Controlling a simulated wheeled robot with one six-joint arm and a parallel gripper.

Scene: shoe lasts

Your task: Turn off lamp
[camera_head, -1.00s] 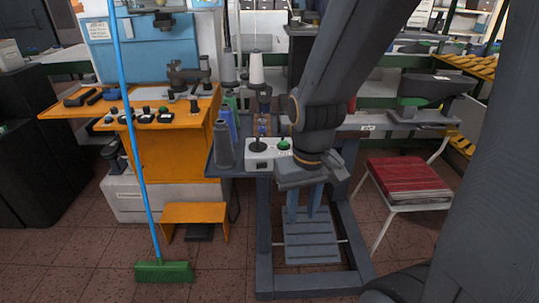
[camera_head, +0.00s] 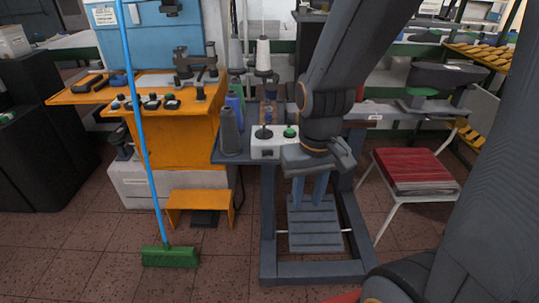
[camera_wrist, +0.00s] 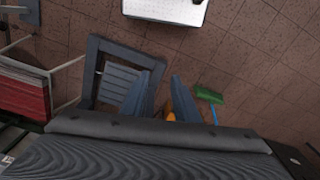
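I cannot make out a lamp in either view. My gripper (camera_head: 308,200) points down in front of the dark metal stand (camera_head: 268,235) in the head view. Its two blue-grey fingers are apart with nothing between them. In the wrist view the gripper (camera_wrist: 165,75) also shows a gap between its fingertips, with floor beyond. A white control box (camera_head: 264,153) with a black knob and a green knob (camera_head: 290,132) sits on the stand's top, left of my wrist.
A chair with a red seat (camera_head: 415,168) stands at right. A green broom (camera_head: 170,256) with a blue handle leans in front of the orange bench (camera_head: 180,140) at left. Tiled floor is open in front.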

